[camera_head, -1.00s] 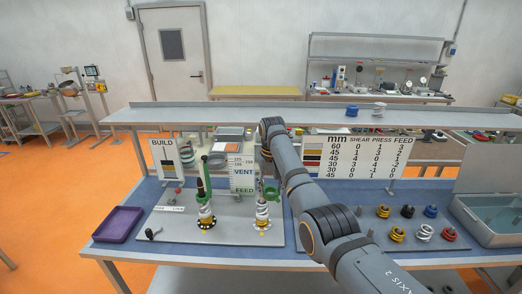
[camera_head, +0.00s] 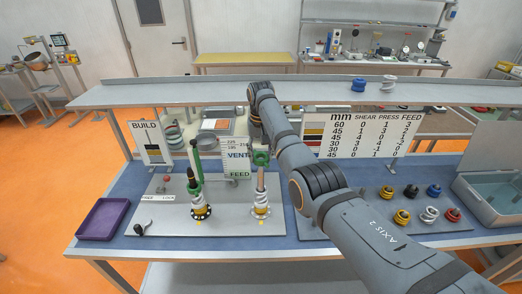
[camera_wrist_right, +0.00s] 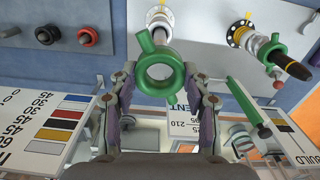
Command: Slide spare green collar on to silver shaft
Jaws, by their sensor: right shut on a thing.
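The spare green collar (camera_head: 261,158), a ring with a short side lug, is held in my right gripper (camera_wrist_right: 161,78). The fingers are shut on the collar (camera_wrist_right: 148,86) from both sides. In the head view the collar is at the upper end of the silver shaft (camera_head: 261,181), which stands upright with a white coil around its lower part. In the wrist view the shaft foot (camera_wrist_right: 159,20) shows beyond the collar. Whether the shaft tip is inside the ring I cannot tell. My left gripper is not in view.
A second, black-tipped post (camera_head: 193,182) with green parts stands to the left. A green rod (camera_head: 196,158) and the VENT/FEED sign (camera_head: 238,165) are close behind. A purple tray (camera_head: 103,219) is at the left; several coloured spools (camera_head: 430,214) lie right.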

